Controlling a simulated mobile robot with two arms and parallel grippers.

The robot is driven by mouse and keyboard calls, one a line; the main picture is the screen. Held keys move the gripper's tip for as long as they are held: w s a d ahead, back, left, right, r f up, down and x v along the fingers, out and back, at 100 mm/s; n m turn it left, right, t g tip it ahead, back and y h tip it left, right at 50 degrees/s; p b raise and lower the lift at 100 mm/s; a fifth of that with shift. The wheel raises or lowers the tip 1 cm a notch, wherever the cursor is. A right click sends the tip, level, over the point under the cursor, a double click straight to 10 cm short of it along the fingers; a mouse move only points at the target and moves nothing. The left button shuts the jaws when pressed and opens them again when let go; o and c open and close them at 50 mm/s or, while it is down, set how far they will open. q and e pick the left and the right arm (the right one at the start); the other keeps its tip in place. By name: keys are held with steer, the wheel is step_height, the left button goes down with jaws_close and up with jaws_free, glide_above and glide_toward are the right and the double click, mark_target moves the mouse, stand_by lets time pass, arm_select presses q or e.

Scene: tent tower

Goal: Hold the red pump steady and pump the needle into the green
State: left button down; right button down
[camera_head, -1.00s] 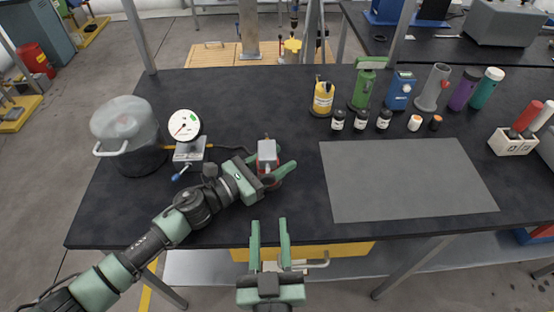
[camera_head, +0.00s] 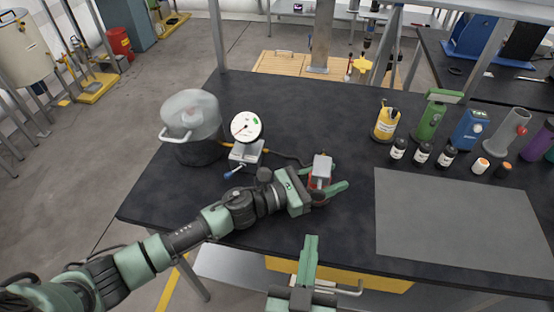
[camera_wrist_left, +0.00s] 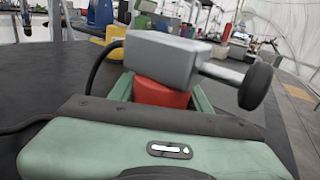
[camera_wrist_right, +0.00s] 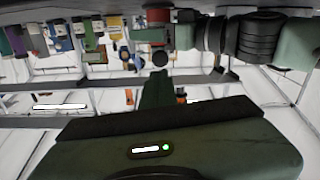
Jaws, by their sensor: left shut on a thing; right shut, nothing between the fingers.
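The red pump (camera_head: 322,166) has a grey block on top and stands on the dark table. My left gripper (camera_head: 326,183) is shut around its red body. The left wrist view shows the red body (camera_wrist_left: 160,93) between the fingers, with the grey head above and a black knob on a rod at the right. The round white gauge (camera_head: 246,127) stands on a grey block left of the pump. Its red needle lies left of the small green mark. My right gripper (camera_head: 311,240) is shut and empty, in front of the table edge and below the pump.
A hose runs from the gauge block toward the pump. A grey mat (camera_head: 455,220) lies at the right, with several bottles and tools behind it. A yellow drawer (camera_head: 400,285) is under the front edge.

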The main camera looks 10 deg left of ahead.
mark_target(319, 189)
steer(key=w+d+r+n+t+y, duration=0.15)
steer(key=d+r+n+y, duration=0.35)
steer(key=n+y, duration=1.05)
steer(key=d+f+n+g, duration=0.1)
steer(key=d+n+g, duration=0.1)
steer(key=n+g, duration=0.3)
steer(key=w+d+f+n+g+y, duration=0.1)
steer(key=d+f+n+g, duration=0.1)
steer(key=n+g, duration=0.3)
steer(key=w+d+f+n+g+y, duration=0.1)
steer(key=d+f+n+g, duration=0.1)
steer(key=n+g, duration=0.3)
steer(key=shift+d+f+n, duration=0.1)
steer(key=shift+d+n, duration=0.55)
steer(key=shift+d, duration=0.1)
steer(key=shift+a, duration=0.1)
steer(key=w+a, duration=0.1)
steer(key=a, duration=0.2)
steer(key=w+a, duration=0.2)
steer(key=a, duration=0.1)
steer(key=w+a, duration=0.2)
steer(key=a, duration=0.1)
steer(key=shift+w+a, duration=0.2)
steer(key=shift+a, duration=0.2)
steer(key=shift+w, duration=0.5)
